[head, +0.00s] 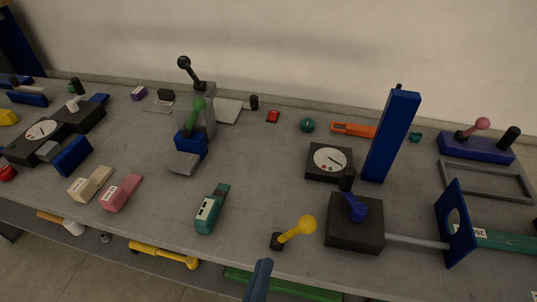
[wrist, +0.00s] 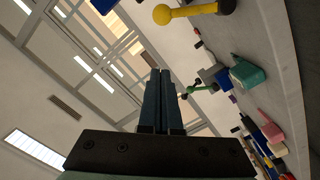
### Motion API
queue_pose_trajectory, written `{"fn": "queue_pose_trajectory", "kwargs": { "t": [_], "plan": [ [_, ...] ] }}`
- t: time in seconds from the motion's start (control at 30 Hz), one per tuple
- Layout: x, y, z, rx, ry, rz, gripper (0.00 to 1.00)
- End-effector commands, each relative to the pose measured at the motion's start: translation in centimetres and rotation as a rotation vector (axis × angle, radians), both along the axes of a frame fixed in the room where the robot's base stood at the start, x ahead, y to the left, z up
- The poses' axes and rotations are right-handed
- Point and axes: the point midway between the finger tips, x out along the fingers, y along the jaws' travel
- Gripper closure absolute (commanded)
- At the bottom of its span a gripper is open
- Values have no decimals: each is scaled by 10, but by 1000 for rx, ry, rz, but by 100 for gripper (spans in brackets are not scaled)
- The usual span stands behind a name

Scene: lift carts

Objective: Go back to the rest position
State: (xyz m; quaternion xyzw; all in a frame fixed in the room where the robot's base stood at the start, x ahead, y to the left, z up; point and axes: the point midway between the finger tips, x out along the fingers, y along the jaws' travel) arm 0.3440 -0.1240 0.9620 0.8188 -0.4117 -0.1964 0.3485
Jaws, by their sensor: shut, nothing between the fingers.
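My gripper (wrist: 160,102) shows in the wrist view with its two dark fingers side by side and nothing between them. In the head view part of my gripper (head: 260,278) shows as a blue-grey piece at the bottom edge, in front of the table. It is apart from the grey table (head: 250,190). The nearest thing on the table to it is a yellow-knobbed lever (head: 297,230), up and to the right. In the wrist view the yellow-knobbed lever (wrist: 185,13) is at the top, beyond the fingers and not touching them.
A black box with a blue lever (head: 354,225), a tall blue post (head: 390,138) and a blue plate with a hole (head: 455,225) stand at the right. A green-knobbed lever (head: 195,115) stands mid-left. A teal block (head: 212,210) lies near the front. The table's centre is fairly clear.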

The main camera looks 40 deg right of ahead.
Motion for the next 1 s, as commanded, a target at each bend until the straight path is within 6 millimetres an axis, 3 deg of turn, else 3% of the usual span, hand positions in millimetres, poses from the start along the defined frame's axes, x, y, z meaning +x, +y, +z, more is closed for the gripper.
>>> {"fn": "queue_pose_trajectory", "kwargs": {
  "t": [0.4, 0.47, 0.57, 0.67, 0.8, 0.9, 1.0],
  "plan": [
    [-5, 8, 3, 4, -5, 1, 100],
    [3, 8, 9, 23, -20, 11, 100],
    [29, 11, 32, 92, -74, 54, 100],
    [71, 18, 75, 197, -170, 143, 100],
    [128, 38, 162, 325, -347, 328, 100],
    [153, 55, 232, 381, -478, 471, 100],
    [164, 71, 305, 411, -613, 615, 100]
  ]
}}
